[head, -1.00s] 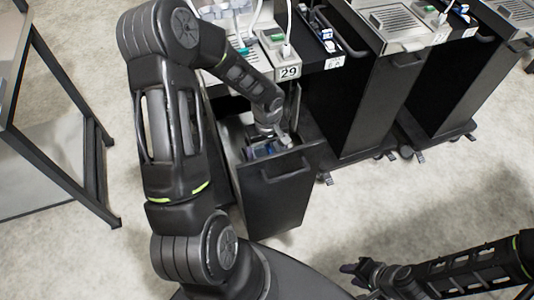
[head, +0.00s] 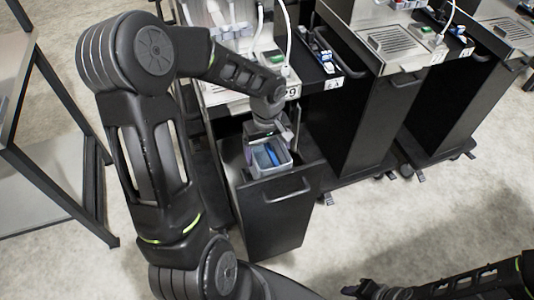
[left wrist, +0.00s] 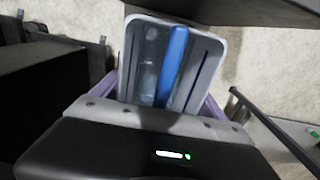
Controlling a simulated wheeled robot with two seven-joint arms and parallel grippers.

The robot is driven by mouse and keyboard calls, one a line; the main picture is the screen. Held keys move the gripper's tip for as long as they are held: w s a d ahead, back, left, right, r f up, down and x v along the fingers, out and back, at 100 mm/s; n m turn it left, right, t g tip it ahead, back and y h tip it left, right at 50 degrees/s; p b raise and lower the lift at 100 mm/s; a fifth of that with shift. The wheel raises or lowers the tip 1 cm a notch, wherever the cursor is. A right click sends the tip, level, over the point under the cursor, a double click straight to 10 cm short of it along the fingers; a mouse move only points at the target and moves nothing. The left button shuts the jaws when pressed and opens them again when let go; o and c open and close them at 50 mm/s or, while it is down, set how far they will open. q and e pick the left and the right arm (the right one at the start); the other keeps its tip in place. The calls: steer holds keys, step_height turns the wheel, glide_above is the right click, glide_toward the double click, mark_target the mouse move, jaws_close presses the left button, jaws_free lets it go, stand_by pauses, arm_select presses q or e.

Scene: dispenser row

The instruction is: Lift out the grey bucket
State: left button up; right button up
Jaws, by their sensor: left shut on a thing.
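The grey bucket (head: 262,167) is held at the top of an open black drawer (head: 284,205) under the dispenser marked 29. A blue item and clear items lie inside it. It also shows in the left wrist view (left wrist: 207,58), with the blue item (left wrist: 172,65) inside. My left gripper (head: 266,142) is shut on the bucket, with purple fingers along its sides in the wrist view. The bucket's lower part is hidden by the drawer front. My right gripper (head: 375,290) is at the bottom edge of the head view, away from the drawer; its jaw state is unclear.
More black dispenser cabinets (head: 350,115) on wheels stand close on the right. A dark-framed table (head: 45,160) stands at the left. A white hose (head: 287,30) hangs above the drawer. The pale floor in front on the right is clear.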

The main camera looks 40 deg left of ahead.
arm_select(q)
steer(key=shift+r, duration=0.15)
steer(key=shift+r+p, duration=0.65)
steer(key=shift+r, duration=0.25)
